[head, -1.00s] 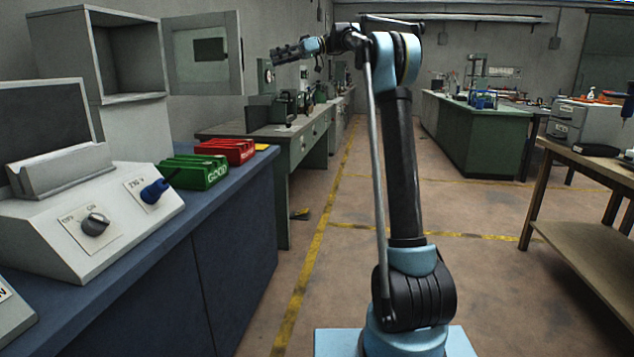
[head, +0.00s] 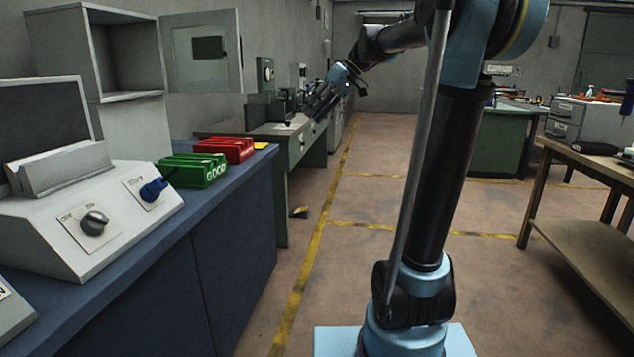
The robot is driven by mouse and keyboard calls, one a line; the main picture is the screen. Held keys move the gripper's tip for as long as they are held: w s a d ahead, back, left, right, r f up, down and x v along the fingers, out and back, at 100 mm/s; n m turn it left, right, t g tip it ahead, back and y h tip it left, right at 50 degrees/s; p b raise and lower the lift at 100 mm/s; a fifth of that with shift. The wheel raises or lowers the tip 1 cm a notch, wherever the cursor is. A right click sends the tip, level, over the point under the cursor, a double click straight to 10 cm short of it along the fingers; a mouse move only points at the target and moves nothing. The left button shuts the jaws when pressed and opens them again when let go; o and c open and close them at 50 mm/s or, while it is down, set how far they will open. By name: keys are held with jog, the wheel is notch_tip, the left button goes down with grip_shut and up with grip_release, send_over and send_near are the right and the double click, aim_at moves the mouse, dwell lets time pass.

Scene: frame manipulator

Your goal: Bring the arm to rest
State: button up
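My arm stands upright from its light-blue base in the right half of the head view. Its upper part runs out of the top edge, and the forearm bends back down to the left. My gripper (head: 322,104) hangs at the end of the forearm, in the air, and points down and to the left. It appears in front of the far grey workbench and is apart from everything I can see. Its fingers are dark and small here, so I cannot tell if they are open or shut. I see nothing held in it.
A blue bench (head: 215,225) on the left bears a grey control box (head: 75,225), a green bin (head: 195,170) and a red bin (head: 228,148). An open cabinet (head: 130,55) stands behind. A wooden table (head: 585,165) is at right.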

jog(key=s+d+f+m+h, duration=0.2)
jog(key=s+d+f, duration=0.4)
jog(key=s+f, duration=0.3)
jog(key=s+d+f+m+t+h, duration=0.1)
jog(key=s+d+f+m+h, duration=0.2)
jog(key=s+d+f, duration=0.4)
jog(key=s+d+f+m+t+h, duration=0.1)
jog(key=s+d+f+m+h, duration=0.2)
jog(key=s+f, duration=0.9)
jog(key=d+f, duration=0.3)
jog(key=f, duration=0.4)
jog(key=shift+s+d+m, duration=0.2)
jog(key=shift+m, duration=0.1)
jog(key=shift+f, duration=0.1)
